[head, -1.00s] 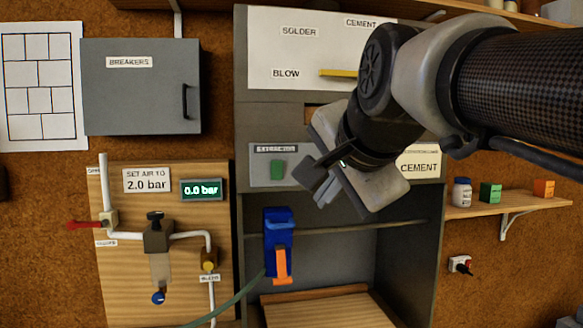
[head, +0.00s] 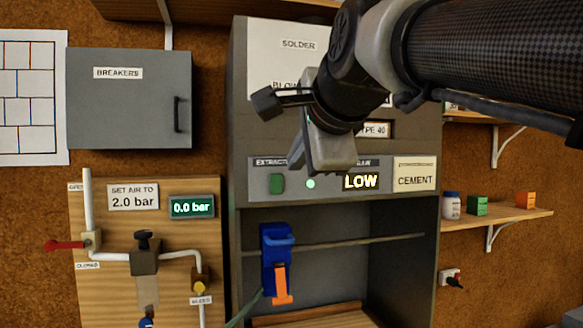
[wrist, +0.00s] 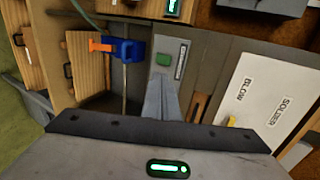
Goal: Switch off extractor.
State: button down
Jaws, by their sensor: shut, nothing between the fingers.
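The extractor switch (head: 277,184) is a small green block on the grey panel under the partly hidden EXTRACTOR label (head: 270,162). It also shows in the wrist view (wrist: 163,59), just beyond my fingertips. A lit pale-green lamp (head: 311,184) and a display reading LOW (head: 360,181) are to its right. My gripper (head: 295,165) is shut and empty, in front of the panel, above and right of the switch in the head view. In the wrist view its fingers (wrist: 158,78) point towards the switch; I cannot tell how wide the gap is.
A blue and orange tool (head: 275,255) hangs on a rail below the panel. The breakers box (head: 130,98) is at the left, above the air board (head: 118,290) with its 0.0 bar gauge (head: 191,207). A shelf (head: 490,219) with small containers is at the right.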

send_near(276, 175)
notch_tip(276, 175, down, 4)
jog(key=w, duration=0.2)
jog(key=shift+w+a+r+p, duration=0.2)
jog(key=shift+w+a+p, duration=0.15)
jog(key=shift+w, duration=0.2)
jog(key=shift+w+a+r+p, duration=0.25)
jog(key=shift+w+p, duration=0.15)
jog(key=shift+w, duration=0.15)
jog(key=shift+w+a, duration=0.2)
jog(key=shift+w, duration=0.4)
jog(key=shift+r, duration=0.1)
jog(key=r+p, duration=0.1)
jog(key=p, duration=0.2)
jog(key=shift+w+a+g+p, duration=0.1)
jog(key=shift+w+g+p, duration=0.2)
jog(key=shift+w+p, duration=0.05)
jog(key=shift+f+b, duration=0.5)
jog(key=shift+b, duration=0.05)
jog(key=shift+r, duration=0.2)
